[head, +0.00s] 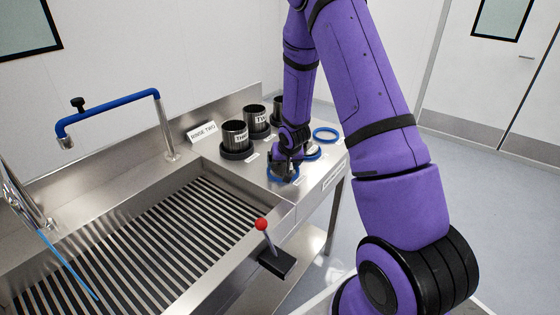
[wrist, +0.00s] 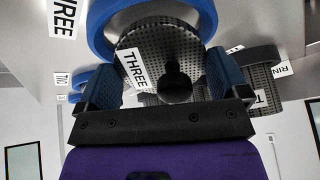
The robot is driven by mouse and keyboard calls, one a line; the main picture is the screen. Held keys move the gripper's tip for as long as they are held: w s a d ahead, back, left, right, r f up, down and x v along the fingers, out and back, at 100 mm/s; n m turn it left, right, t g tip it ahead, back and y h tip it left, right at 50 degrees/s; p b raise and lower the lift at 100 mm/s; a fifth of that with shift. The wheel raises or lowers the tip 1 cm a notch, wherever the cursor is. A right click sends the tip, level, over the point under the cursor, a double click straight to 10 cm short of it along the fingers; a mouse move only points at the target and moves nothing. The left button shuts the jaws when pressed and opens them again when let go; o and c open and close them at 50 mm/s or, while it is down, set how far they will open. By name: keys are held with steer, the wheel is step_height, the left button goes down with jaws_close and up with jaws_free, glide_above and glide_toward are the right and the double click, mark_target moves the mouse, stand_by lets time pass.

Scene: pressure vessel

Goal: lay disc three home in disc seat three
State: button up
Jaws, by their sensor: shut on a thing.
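Disc three (wrist: 150,42) is a grey perforated disc with a dark knob and a THREE label, seen in the wrist view. My gripper (wrist: 163,62) is shut on it, a blue-padded finger at each side. A blue ring, disc seat three (wrist: 100,28), curves around the far side of the disc, beside a THREE label on the bench. I cannot tell whether the disc rests in it or hangs just above. In the head view my gripper (head: 285,163) is low over this ring (head: 271,174), and the disc is mostly hidden.
Black cups marked THREE (head: 236,137) and TWO (head: 257,120) stand behind, with another partly hidden. Another blue ring (head: 325,133) lies to the right. The slatted sink (head: 150,235), blue tap (head: 110,108) and red-knobbed lever (head: 262,225) are at left and front.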

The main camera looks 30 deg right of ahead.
steer(key=shift+f, duration=0.1)
steer(key=o, duration=0.7)
steer(key=shift+c, duration=0.2)
